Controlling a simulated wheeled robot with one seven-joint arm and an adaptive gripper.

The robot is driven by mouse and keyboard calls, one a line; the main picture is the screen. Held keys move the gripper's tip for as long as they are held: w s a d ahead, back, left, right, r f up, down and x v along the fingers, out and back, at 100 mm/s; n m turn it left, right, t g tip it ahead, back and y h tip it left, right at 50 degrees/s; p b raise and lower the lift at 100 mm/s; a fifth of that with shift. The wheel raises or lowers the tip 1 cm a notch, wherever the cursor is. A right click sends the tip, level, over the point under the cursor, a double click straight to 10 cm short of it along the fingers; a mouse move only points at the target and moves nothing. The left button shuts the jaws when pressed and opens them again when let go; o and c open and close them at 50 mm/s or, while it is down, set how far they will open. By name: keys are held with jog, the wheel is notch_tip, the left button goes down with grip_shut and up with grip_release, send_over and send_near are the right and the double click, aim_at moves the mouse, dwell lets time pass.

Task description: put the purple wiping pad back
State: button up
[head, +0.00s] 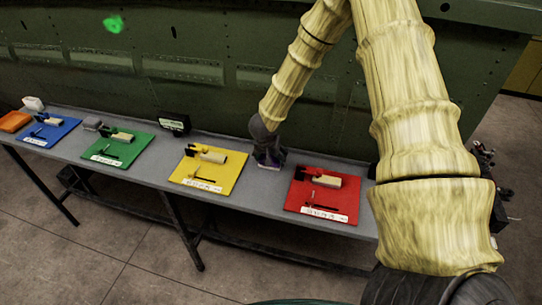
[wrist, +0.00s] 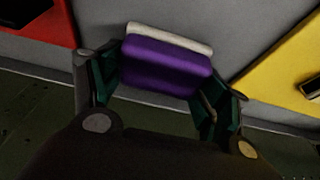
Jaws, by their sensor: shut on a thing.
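The purple wiping pad (wrist: 165,66) has a white layer along its far edge. It sits between the two fingers of my gripper (wrist: 160,80) in the wrist view, and the gripper is shut on it. In the head view my gripper (head: 268,155) points down at the grey table (head: 262,183), between the yellow board and the red board. The pad is mostly hidden there by the gripper. It is at or just above the tabletop; I cannot tell whether it touches.
A red board (head: 340,204) lies right of my gripper and a yellow board (head: 229,178) left, both holding tools. Green (head: 103,158) and blue (head: 63,131) boards lie farther left. A green fuselage panel (head: 200,60) rises behind.

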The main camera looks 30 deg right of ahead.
jog(key=o, duration=0.9)
jog(key=shift+b+v, duration=0.6)
jog(key=shift+v, duration=5.4)
jog(key=shift+s, duration=0.1)
